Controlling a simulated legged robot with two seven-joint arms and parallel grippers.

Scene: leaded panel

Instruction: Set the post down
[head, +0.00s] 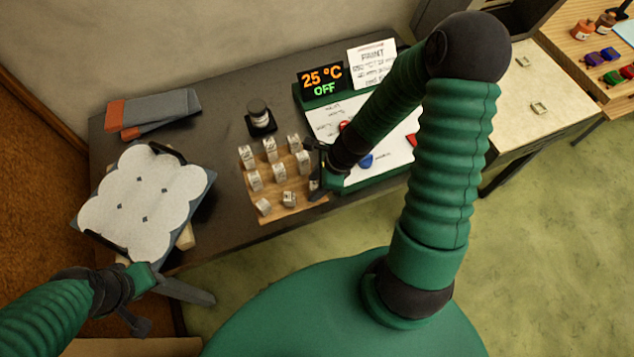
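Several small silvery posts, one of them at the back left (247,155), stand in rows on a wooden board (273,215) on the dark table. A post at the board's front right (314,185) is partly hidden by my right gripper. My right gripper (316,169) is at the board's right edge, its dark fingers spread apart, one behind and one in front near this post. I cannot see either finger pressing on it. My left gripper (163,304) is open and empty, in front of the table at lower left, away from the posts.
A white scalloped panel (145,200) lies on a tray at the table's left.

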